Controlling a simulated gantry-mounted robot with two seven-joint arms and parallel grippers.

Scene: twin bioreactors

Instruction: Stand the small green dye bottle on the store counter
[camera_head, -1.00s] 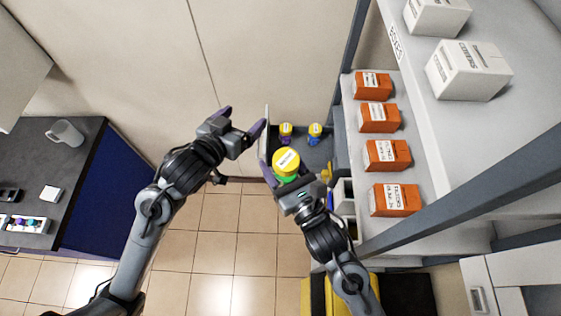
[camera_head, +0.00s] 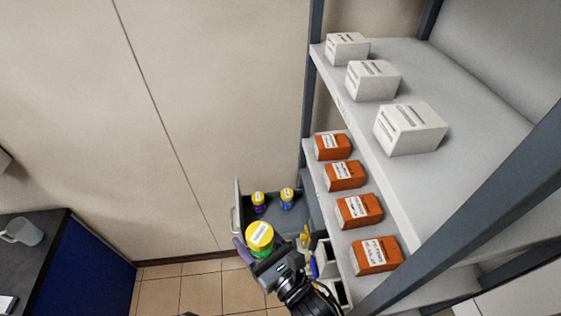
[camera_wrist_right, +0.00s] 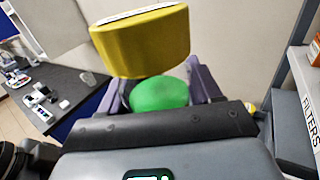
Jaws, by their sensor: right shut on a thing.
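The green dye bottle (camera_head: 262,250) with a yellow cap (camera_head: 259,233) is held upright in my right gripper (camera_head: 264,257). In the right wrist view its green body (camera_wrist_right: 160,94) sits between the two purple-grey fingers, with the large yellow cap (camera_wrist_right: 143,42) above. The dark-topped counter (camera_head: 32,262) is at the lower left of the head view, well away from the bottle. It also shows at the left of the wrist view (camera_wrist_right: 75,88).
An open grey drawer (camera_head: 238,206) behind my right gripper holds two yellow-capped bottles, one purple (camera_head: 259,204) and one blue (camera_head: 287,199). Shelves with orange boxes (camera_head: 345,176) and white boxes (camera_head: 410,128) stand close on the right. A mug (camera_head: 22,231) stands on the counter. Open floor lies between.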

